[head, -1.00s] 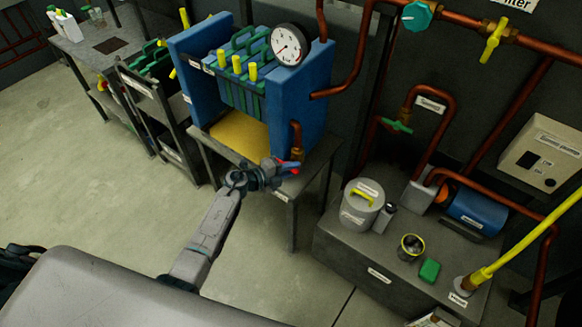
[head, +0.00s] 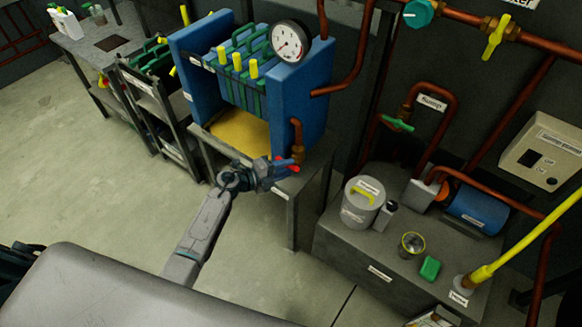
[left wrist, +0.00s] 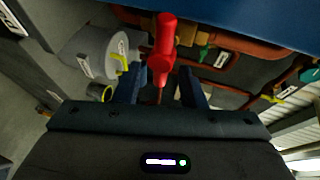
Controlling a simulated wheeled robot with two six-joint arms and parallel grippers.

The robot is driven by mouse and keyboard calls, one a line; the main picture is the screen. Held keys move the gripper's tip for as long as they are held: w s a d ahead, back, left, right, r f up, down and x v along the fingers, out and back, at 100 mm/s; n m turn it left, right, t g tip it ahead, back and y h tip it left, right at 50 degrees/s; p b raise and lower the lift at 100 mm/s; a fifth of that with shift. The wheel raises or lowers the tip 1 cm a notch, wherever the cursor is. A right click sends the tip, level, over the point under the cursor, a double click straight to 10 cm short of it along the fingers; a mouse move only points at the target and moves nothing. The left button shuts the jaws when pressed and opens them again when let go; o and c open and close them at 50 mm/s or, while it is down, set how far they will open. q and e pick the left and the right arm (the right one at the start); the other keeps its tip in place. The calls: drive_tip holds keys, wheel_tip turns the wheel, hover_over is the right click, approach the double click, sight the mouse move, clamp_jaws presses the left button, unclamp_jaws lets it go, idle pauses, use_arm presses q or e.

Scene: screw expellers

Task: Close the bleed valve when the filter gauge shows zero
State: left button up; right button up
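The blue filter press (head: 310,95) stands on a grey table, with a round white gauge (head: 290,41) on top. The gauge's needle is too small to read surely. The bleed valve's red handle (head: 286,162) shows at the press's lower right corner, below a copper pipe. My left gripper (head: 278,171) is at this handle. In the left wrist view the red handle (left wrist: 164,48) stands upright, its near end in the gap between the two dark fingers of my left gripper (left wrist: 160,80). The fingers are apart, with visible gaps on both sides. My right gripper is out of view.
A low grey bench (head: 375,255) at the right holds a grey canister (head: 360,205), a small cup, a green block (head: 430,268) and a blue motor (head: 478,212). Copper pipes run along the wall. A shelf rack (head: 150,105) stands left of the press. The floor at left is clear.

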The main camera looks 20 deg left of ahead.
use_arm(q)
drive_tip(key=b+v, duration=0.1)
drive_tip(key=v, duration=0.7)
drive_tip(key=s+a+f+n+y, duration=0.3)
drive_tip(key=s+f+n, duration=0.25)
drive_tip(key=f, duration=0.45)
drive_tip(key=s+a+f+n+y, duration=0.3)
drive_tip(key=s+f+n, duration=0.25)
drive_tip(key=f, duration=0.35)
drive_tip(key=s+a+f+n+y, duration=0.35)
drive_tip(key=s+f+n, duration=0.2)
drive_tip(key=f, duration=0.45)
drive_tip(key=s+d+f+n+g, duration=0.1)
drive_tip(key=s+f+n+g, duration=0.2)
drive_tip(key=s, duration=0.8)
drive_tip(key=s+d+f+n+g+y, duration=0.1)
drive_tip(key=s+f+n+g, duration=0.1)
drive_tip(key=s+f, duration=0.5)
drive_tip(key=s+d+f+n+g, duration=0.1)
drive_tip(key=s+f+n+g, duration=0.2)
drive_tip(key=s, duration=1.2)
wheel_tip(320, 180, down, 3)
drive_tip(key=shift+s+f+n+g+y, duration=0.1)
drive_tip(key=shift+s+n+g+y, duration=0.25)
drive_tip(key=shift+g, duration=0.65)
drive_tip(key=shift+w, duration=0.1)
